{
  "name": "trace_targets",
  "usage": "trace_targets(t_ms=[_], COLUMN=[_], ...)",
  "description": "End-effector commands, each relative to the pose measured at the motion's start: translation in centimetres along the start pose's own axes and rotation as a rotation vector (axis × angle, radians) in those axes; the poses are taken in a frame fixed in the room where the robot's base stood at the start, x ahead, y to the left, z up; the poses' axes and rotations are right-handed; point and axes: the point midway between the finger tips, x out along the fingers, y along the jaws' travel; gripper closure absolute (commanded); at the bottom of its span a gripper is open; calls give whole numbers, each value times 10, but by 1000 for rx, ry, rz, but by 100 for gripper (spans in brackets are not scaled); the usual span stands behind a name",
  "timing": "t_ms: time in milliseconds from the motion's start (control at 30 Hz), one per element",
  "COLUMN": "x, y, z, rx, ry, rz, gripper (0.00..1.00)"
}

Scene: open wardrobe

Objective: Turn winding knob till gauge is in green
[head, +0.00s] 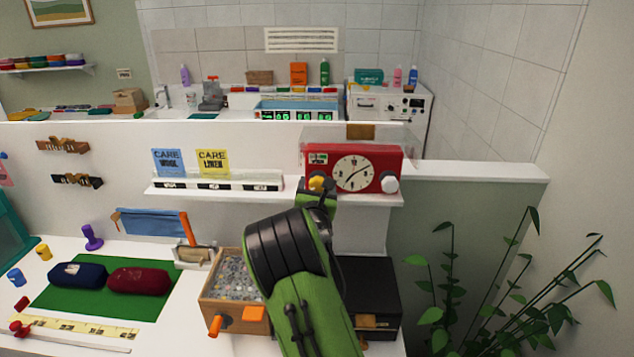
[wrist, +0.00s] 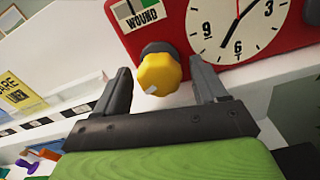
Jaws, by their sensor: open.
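A red clock box (head: 378,157) stands on the white shelf, with a round cream dial (head: 353,173). The yellow winding knob (head: 317,183) is at its lower left, and it also shows in the wrist view (wrist: 159,73). I cannot make out a needle. My gripper (wrist: 163,84) is open, with one finger on each side of the yellow knob and gaps to both. In the head view my arm hides part of the shelf below.
A white knob (head: 390,184) is at the clock's lower right. Blue and yellow care cards (head: 212,162) stand left on the shelf. Below are a wooden box of small pieces (head: 226,278) and a black box (head: 370,285). A plant stands at right.

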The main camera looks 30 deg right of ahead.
Motion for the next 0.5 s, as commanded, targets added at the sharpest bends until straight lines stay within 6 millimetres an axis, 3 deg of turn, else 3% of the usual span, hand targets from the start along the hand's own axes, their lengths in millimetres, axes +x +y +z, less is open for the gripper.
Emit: trace_targets(t_ms=[333,500], x=[8,8], y=[0,0], z=[-1,-1], rx=[1,1], ry=[1,1], rz=[1,1], gripper=[30,56])
